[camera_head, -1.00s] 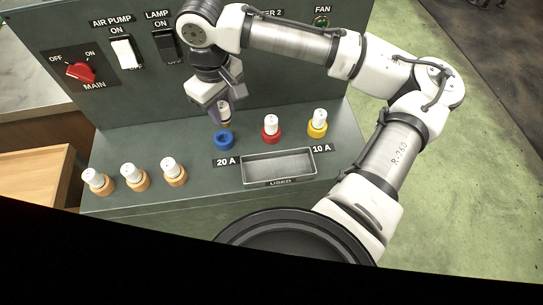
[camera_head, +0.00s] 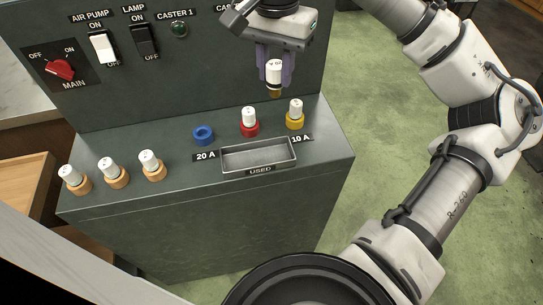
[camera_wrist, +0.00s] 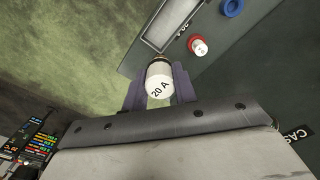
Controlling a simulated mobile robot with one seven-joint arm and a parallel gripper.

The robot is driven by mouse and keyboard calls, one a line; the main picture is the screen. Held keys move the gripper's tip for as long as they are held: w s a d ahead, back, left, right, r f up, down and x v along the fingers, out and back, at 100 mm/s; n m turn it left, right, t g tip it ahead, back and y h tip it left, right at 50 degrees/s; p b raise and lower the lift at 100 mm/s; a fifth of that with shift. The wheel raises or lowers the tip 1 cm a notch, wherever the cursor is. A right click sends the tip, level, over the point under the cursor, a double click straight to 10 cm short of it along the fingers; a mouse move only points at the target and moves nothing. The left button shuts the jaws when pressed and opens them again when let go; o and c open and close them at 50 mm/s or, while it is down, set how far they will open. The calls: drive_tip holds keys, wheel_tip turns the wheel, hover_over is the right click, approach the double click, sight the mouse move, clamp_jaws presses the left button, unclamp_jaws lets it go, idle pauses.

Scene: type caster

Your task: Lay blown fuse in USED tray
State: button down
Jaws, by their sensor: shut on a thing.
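My gripper (camera_head: 275,68) is shut on a fuse (camera_head: 274,74) with a white cap and a brownish lower end. In the wrist view the held fuse (camera_wrist: 160,84) reads "20 A" on its cap. It hangs upright in the air, above and behind the yellow-ringed fuse in the head view. The USED tray (camera_head: 259,170) is a shallow grey tray on the cabinet top and looks empty; part of it shows in the wrist view (camera_wrist: 147,41).
A red-ringed fuse (camera_head: 249,123) and a yellow-ringed fuse (camera_head: 295,115) stand behind the tray. Three fuses in orange rings, one of them here (camera_head: 152,166), stand at the left. The switch panel (camera_head: 150,55) rises behind, with a red MAIN knob (camera_head: 60,69).

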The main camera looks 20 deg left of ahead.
wheel_tip(320, 180, down, 19)
drive_tip(key=shift+f+p, duration=0.1)
drive_tip(key=shift+p, duration=0.8)
drive_tip(key=shift+f, duration=0.15)
drive_tip(key=c, duration=1.1)
unclamp_jaws()
